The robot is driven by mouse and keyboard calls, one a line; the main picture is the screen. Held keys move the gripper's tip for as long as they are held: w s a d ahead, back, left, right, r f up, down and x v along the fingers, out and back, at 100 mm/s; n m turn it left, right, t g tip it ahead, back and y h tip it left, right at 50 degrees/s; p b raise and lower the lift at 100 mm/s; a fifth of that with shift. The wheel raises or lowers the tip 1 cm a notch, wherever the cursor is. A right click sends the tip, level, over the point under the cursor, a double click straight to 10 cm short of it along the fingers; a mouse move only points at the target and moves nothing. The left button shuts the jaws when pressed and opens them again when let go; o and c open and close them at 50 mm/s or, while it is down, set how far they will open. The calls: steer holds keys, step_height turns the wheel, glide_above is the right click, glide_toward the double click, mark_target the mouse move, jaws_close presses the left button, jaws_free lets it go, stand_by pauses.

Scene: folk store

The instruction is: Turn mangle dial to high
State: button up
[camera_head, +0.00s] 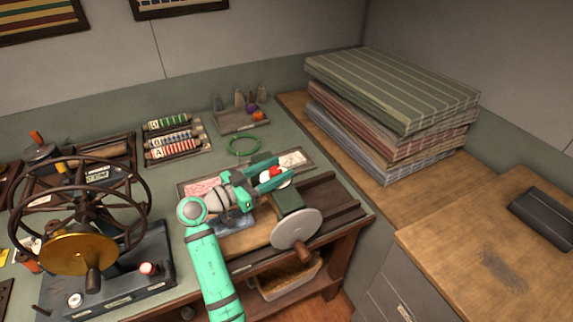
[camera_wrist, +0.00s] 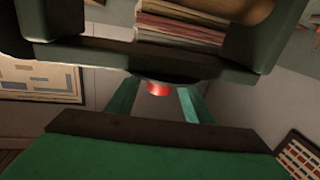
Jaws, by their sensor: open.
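A small machine with a green block (camera_head: 289,199) and a round grey disc (camera_head: 297,228) with a wooden crank handle stands at the front right of the workbench; I cannot tell for certain that it is the mangle. My gripper (camera_head: 281,172) is open above and behind the green block. A small red-and-white part (camera_head: 274,173) shows between its fingers; I take it for the dial, but its setting cannot be read. In the wrist view, a red piece (camera_wrist: 158,88) shows between my two teal fingers (camera_wrist: 160,103), under a dark rounded part. Contact cannot be told.
A black machine with a spoked wheel and brass disc (camera_head: 78,249) stands at the left. A tray of rolls (camera_head: 207,143), a green ring (camera_head: 244,158) and small bottles are behind. Folded striped cloths (camera_head: 392,90) are stacked on the right counter (camera_head: 500,240).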

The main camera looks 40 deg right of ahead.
mark_target(289, 180)
steer(key=shift+d, duration=1.9)
steer(key=shift+c, duration=0.6)
steer(key=shift+a, duration=0.1)
steer(key=c, duration=0.9)
steer(key=shift+s+g, duration=0.1)
steer(key=shift+g, duration=0.2)
steer(key=m+g, duration=0.2)
steer(key=s+m+g+y, duration=0.1)
steer(key=g, duration=0.2)
steer(key=m+g+y, duration=0.1)
steer(key=m+g, duration=0.1)
steer(key=shift+s+a+m+g, duration=0.2)
steer(key=shift+s+m+g, duration=0.1)
steer(key=shift+g, duration=0.1)
steer(key=m+g+y, duration=0.1)
steer(key=g+y, duration=0.1)
steer(key=m+g, duration=0.1)
steer(key=shift+s+a+m+y, duration=0.25)
steer(key=shift+a+m+y, duration=0.05)
steer(key=shift+a+y, duration=0.1)
steer(key=shift+s+a+m+g+y, duration=0.1)
steer(key=shift+s+m+g+y, duration=0.1)
steer(key=shift+m+g+y, duration=0.3)
steer(key=shift+s+m+g+y, duration=0.2)
steer(key=shift+m+g+y, duration=0.2)
steer(key=shift+g+y, duration=0.2)
steer(key=shift+s+a+f+m+g+y, duration=0.1)
steer(key=shift+f+m+g+y, duration=0.05)
steer(key=shift+m+g+y, duration=0.15)
